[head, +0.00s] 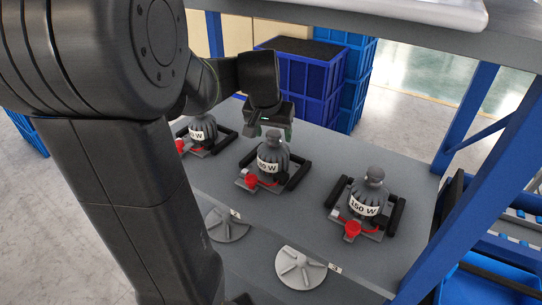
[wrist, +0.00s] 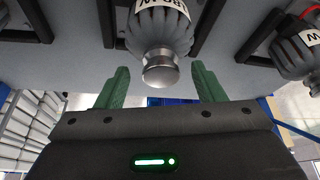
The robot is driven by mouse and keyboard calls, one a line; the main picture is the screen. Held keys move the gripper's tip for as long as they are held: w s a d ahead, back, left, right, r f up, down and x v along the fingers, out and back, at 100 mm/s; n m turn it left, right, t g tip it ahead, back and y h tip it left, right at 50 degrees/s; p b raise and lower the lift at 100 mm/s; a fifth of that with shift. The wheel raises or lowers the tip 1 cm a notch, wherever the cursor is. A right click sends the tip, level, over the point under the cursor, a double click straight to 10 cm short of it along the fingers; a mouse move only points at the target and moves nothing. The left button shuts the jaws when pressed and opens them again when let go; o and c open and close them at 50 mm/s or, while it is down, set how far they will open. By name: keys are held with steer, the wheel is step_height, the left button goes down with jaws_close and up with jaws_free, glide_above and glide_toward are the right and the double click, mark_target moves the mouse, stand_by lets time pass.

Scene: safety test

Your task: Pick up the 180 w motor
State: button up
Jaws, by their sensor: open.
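Three dark ribbed motors with white labels stand in a row on the grey shelf. The middle motor (head: 273,160) has a label partly cut off, ending in "0 W". It also shows upside down at the top of the wrist view (wrist: 162,28), its label cut by the frame edge, so I cannot surely read 180. My gripper (head: 270,122) is just behind and above the middle motor's top in the head view. In the wrist view its green fingers are open, apart on either side of the motor's silver knob (wrist: 160,68), not closed on it.
Black handled frames surround the motors, with red parts in front. Grey discs (head: 301,268) lie at the shelf front. A blue post (head: 465,120) stands right; blue crates (head: 307,85) stand behind.

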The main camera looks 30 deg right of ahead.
steer(key=shift+x, duration=1.3)
jaws_close()
steer(key=shift+r, duration=0.15)
